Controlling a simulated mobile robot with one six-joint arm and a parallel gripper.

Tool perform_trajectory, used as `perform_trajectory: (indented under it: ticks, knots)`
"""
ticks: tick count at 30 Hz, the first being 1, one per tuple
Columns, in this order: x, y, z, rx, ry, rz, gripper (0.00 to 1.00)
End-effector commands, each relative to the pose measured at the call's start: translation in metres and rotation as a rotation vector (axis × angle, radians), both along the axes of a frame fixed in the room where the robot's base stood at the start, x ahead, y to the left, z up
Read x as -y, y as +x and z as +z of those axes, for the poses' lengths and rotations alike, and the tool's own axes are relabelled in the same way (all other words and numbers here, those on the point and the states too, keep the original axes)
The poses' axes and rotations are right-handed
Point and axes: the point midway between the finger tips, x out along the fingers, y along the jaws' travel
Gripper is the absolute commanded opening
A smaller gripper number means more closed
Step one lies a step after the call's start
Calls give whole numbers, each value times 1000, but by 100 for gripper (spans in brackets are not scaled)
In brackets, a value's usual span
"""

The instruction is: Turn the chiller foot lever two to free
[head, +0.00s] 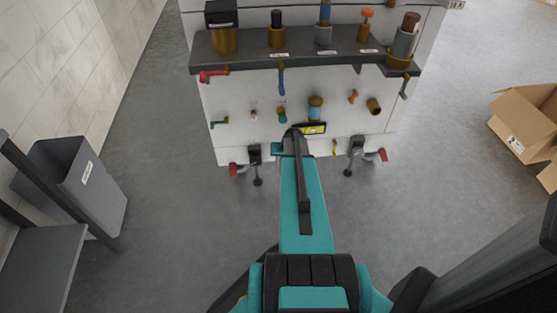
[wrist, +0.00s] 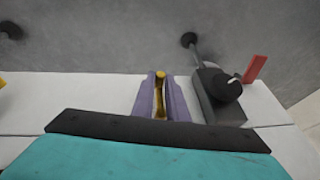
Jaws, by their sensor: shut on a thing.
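A white cabinet (head: 245,140) stands ahead in the head view. Low on it are two dark feet with red pedals, a left foot (head: 254,152) and a right foot (head: 357,147). A slim brass lever (wrist: 160,95) sits between the purple fingers of my gripper (wrist: 160,98) in the wrist view, and they are shut on it. A small brass part (head: 334,147) shows left of that foot in the head view. My arm hides the fingertips there.
Handles and knobs cover the cabinet front, below a dark shelf (head: 340,55) with several fittings. A grey bin (head: 82,185) stands at left and cardboard boxes (head: 525,120) at right. The floor around the cabinet is clear.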

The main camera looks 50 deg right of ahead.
Motion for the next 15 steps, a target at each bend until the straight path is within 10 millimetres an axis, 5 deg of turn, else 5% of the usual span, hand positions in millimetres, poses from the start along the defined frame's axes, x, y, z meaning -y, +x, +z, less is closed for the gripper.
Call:
perform_trajectory:
  ticks: [15]
  knots:
    - [5, 8, 2, 6, -10, 1, 0]
